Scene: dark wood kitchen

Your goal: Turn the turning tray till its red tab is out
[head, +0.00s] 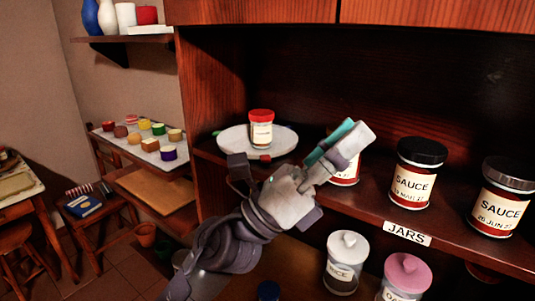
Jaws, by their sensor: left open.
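The turning tray (234,139) is a white round disc on the shelf, left of centre in the head view. A small red tab (265,157) shows at its front rim, and a small green mark (215,133) at its left rim. A red-lidded jar (261,131) stands upright on the tray. My left gripper (345,140) is open, to the right of the tray and in front of a sauce jar. Its wrist hides part of the shelf edge just below the tray. I see nothing between its fingers. My right gripper is not in view.
Sauce jars (418,174) with dark lids stand right of my gripper; one is partly hidden behind it. A label reading JARS (407,234) is on the shelf edge. Canisters (346,262) stand below. A side shelf (121,136) at left holds several small coloured items.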

